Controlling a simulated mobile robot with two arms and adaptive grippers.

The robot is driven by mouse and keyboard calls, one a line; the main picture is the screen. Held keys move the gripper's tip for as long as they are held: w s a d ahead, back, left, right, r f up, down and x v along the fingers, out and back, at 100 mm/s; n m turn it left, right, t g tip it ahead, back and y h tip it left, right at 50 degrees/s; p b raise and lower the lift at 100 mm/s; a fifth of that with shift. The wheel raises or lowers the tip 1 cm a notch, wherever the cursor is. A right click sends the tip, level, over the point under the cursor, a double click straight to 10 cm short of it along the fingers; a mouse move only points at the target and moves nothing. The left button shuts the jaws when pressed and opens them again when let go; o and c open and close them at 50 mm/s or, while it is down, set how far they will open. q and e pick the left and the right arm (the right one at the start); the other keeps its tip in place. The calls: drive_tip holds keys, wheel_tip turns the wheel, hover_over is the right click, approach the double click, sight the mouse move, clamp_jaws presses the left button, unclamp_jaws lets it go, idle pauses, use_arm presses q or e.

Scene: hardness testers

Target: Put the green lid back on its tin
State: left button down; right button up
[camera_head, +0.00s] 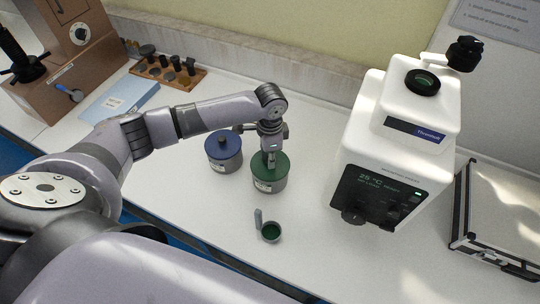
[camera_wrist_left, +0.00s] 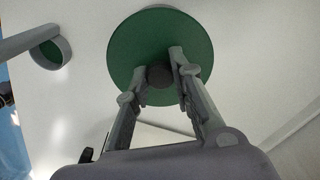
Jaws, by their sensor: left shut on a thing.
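The green lid (camera_wrist_left: 160,45) is a round disc with a dark knob in its middle. In the head view the green lid (camera_head: 268,164) sits over the grey tin (camera_head: 268,186), level with its top; I cannot tell whether it is fully seated. My left gripper (camera_head: 268,156) comes down from above, and its fingers (camera_wrist_left: 165,70) are shut on the lid's knob. In the wrist view the lid hides nearly all of the tin. My right gripper is not in view.
A tin with a blue lid (camera_head: 223,147) stands close to the left. A small cup with a handle (camera_head: 270,231) is in front. A white tester (camera_head: 392,150) stands to the right, with a case (camera_head: 500,215) beyond. A wooden block of weights (camera_head: 168,72) is at the back.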

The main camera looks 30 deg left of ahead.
use_arm(q)
drive_tip(key=c, duration=1.3)
unclamp_jaws()
wheel_tip(320, 180, up, 12)
drive_tip(key=shift+s, duration=0.1)
